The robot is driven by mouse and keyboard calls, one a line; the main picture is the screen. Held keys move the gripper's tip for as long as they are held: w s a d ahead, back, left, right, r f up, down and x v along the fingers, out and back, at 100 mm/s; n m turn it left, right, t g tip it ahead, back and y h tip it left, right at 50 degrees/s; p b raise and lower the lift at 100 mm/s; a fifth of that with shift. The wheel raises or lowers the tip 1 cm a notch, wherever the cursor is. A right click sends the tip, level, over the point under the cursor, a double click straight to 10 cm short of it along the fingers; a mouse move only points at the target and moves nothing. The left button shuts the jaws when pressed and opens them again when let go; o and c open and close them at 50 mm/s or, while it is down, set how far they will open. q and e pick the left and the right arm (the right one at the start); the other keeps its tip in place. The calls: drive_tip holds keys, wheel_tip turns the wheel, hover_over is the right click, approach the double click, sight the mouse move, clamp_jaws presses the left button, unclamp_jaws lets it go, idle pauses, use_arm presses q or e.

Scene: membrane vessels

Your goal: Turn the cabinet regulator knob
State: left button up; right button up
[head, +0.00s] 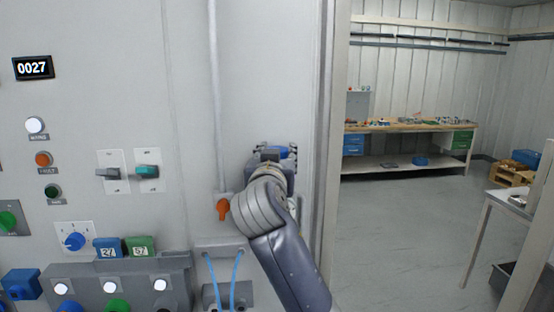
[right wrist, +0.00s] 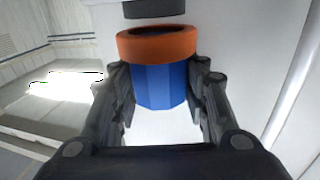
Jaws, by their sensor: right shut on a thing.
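The regulator knob (right wrist: 160,86) is a blue faceted body with an orange ring at its upper end in the right wrist view. In the head view only a bit of its blue (head: 281,150) shows past my right gripper (head: 280,154), at the right part of the cabinet front. In the right wrist view the fingers of my right gripper (right wrist: 160,76) lie on both sides of the blue body and are shut on it. A dark cylindrical part is above the orange ring. My wrist and forearm hide the area below the knob in the head view. My left gripper is not in view.
An orange valve handle (head: 223,208) on a vertical pipe sits close left of my wrist. Switches (head: 147,171), lamps and a blue dial (head: 74,241) are farther left. A doorway edge (head: 330,150) is close right. A workbench (head: 410,126) stands beyond open floor.

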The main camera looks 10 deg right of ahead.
drive_tip(key=o, duration=1.1)
drive_tip(key=v, duration=0.7)
drive_tip(key=shift+s, duration=0.3)
